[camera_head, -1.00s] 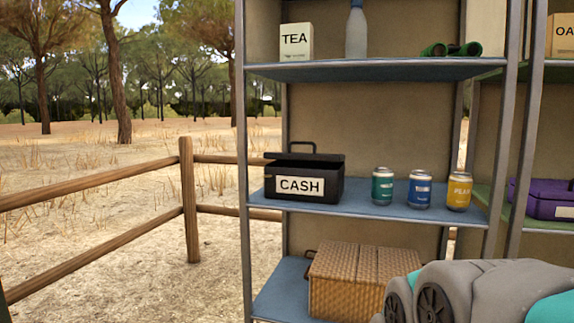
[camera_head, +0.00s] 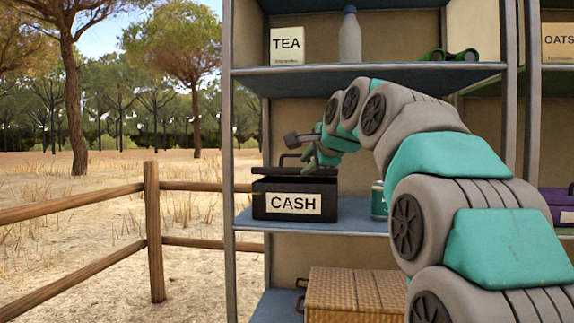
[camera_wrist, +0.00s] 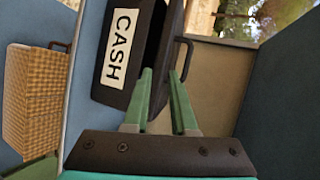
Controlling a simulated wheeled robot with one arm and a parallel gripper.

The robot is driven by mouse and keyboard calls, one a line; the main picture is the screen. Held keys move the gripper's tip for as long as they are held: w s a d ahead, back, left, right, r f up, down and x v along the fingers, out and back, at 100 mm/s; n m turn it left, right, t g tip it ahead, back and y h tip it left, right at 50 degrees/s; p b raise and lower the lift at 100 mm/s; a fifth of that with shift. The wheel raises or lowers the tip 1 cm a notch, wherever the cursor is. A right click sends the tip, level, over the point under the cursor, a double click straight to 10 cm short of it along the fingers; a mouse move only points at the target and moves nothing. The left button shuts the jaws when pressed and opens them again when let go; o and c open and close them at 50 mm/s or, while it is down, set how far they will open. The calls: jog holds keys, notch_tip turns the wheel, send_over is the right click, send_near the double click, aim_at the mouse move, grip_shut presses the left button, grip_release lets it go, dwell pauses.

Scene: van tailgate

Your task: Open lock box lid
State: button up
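The black lock box (camera_head: 256,200) with a white CASH label stands on the blue middle shelf. Its lid (camera_head: 275,170) looks slightly raised above the body, with a dark gap beneath, and carries a handle on top. In the wrist view the box (camera_wrist: 112,78) appears turned on its side, with the handle (camera_wrist: 187,60) to its right. In the head view my gripper (camera_head: 312,158) is at the lid's right side.
A green can (camera_head: 379,200) stands right of the box, partly hidden by my arm. A wicker basket (camera_head: 350,295) sits below. A shelf post (camera_head: 229,200) is at the left.

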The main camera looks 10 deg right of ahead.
aim_at(296, 155)
jog(key=shift+m+t, duration=0.5)
jog(key=shift+w+a+r, duration=0.2)
jog(key=shift+w, duration=1.3)
jog(key=shift+w+a+r, duration=0.2)
jog(key=shift+w+a, duration=0.05)
jog(key=shift+w, duration=1.2)
jog(key=shift+w+a+r, duration=0.2)
jog(key=shift+w, duration=1.3)
grip_shut()
